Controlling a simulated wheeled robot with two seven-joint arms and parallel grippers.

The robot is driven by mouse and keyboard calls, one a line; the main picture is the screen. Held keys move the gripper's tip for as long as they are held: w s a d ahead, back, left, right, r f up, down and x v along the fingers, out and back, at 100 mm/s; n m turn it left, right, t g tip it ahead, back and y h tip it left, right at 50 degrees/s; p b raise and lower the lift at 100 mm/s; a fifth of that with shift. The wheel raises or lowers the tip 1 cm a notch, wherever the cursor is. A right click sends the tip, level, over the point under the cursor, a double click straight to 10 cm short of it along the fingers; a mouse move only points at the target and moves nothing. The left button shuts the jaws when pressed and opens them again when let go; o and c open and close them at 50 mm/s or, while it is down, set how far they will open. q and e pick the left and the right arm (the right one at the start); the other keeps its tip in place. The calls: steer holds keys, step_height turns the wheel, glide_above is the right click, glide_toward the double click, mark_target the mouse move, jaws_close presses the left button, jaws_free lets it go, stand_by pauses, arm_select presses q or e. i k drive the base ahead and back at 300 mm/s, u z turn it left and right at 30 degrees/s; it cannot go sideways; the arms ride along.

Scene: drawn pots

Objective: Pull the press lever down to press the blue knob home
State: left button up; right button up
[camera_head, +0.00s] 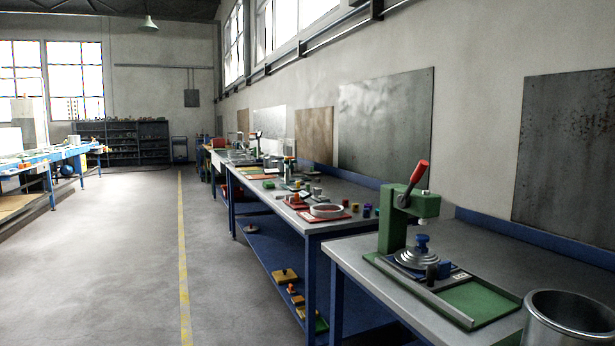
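A green press (395,222) stands on the near workbench at the right. Its lever with a red grip (418,172) points up and leans to the right. A blue knob (422,243) sits upright on a round grey stepped lid or disc (417,259), below the press's pale ram tip (424,221). A gap shows between the ram tip and the knob. How deep the knob sits in the disc is too small to tell. Neither of my grippers shows in this view.
A dark small cylinder (432,274) and a blue block stand beside the disc. A metal pot (565,318) stands at the lower right. A cluttered second bench (355,196) lies beyond; the floor at left is open.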

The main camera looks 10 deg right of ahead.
mark_target(402, 201)
steer(key=u, duration=0.65)
steer(key=i, duration=1.25)
steer(key=z, duration=2.3)
steer(key=k, duration=0.5)
steer(key=z, duration=0.85)
steer(key=i, duration=0.5)
steer(key=z, duration=0.05)
